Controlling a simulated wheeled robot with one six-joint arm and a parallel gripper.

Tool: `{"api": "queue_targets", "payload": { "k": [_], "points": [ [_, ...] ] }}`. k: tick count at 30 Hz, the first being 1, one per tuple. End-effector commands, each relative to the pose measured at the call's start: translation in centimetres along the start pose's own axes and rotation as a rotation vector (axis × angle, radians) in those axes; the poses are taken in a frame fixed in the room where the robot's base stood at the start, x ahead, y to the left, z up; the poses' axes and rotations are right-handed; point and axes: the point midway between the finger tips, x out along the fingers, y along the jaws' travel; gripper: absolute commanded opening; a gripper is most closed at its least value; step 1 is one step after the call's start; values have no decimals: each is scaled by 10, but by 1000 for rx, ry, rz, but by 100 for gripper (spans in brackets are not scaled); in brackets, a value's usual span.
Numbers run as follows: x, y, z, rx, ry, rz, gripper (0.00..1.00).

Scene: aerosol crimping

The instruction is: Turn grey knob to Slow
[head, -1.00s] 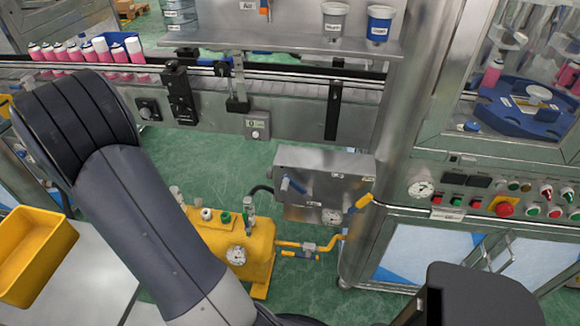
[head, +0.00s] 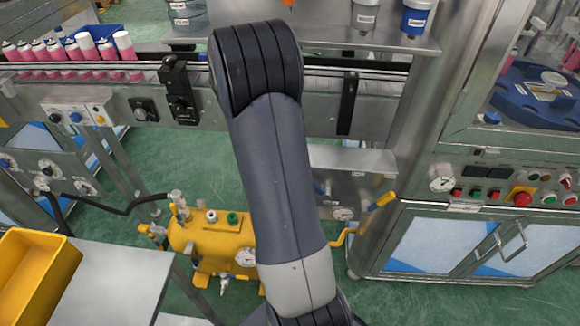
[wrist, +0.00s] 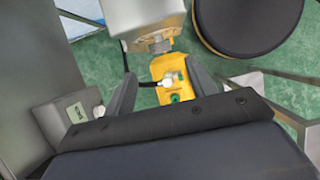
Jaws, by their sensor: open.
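My gripper (wrist: 161,80) is open in the wrist view, with a dark finger on each side and nothing held between them. A small grey box (wrist: 55,128) with a green label is at the left of the wrist view. A pale knob (wrist: 99,111) sticks out from its side, close to the left finger; I cannot tell if they touch. The knob's setting and any Slow mark are not readable. In the head view my arm hides the gripper and the part of the conveyor front where this box would be.
A yellow tank (head: 209,243) stands below the conveyor (head: 230,92) and also shows between the fingers (wrist: 172,72). A black knob (head: 143,109) is on the conveyor front. A yellow bin (head: 32,283) is at lower left, a control cabinet (head: 470,240) at right.

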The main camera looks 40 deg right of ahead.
Motion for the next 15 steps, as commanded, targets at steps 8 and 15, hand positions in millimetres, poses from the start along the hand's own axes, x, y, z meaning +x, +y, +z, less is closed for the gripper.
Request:
{"api": "queue_targets", "payload": {
  "k": [8,15],
  "points": [
    [55,-1,0,1,-2,-5,54],
    [86,0,0,0,-1,-1,54]
  ]
}}
